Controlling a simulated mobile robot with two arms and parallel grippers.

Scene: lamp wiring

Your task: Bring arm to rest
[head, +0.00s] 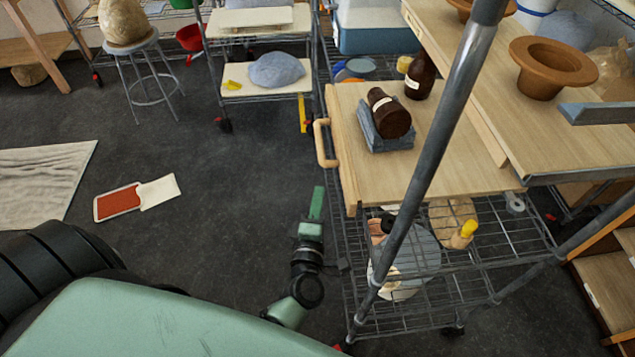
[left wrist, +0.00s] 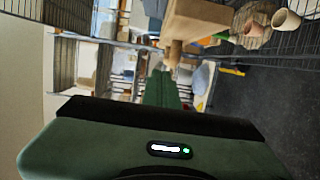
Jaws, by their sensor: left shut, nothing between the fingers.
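My left gripper (head: 316,203) is green and shows in the lower middle of the head view, beside the left side of the wire cart. Its fingers are together, with nothing between them. In the left wrist view the closed green fingers (left wrist: 162,90) point away from the camera, toward the shelving and the wooden board. My right gripper is not in view.
The wire cart (head: 455,270) has a wooden top (head: 450,165) with a handle (head: 325,143). Brown bottles (head: 419,76) are on it.

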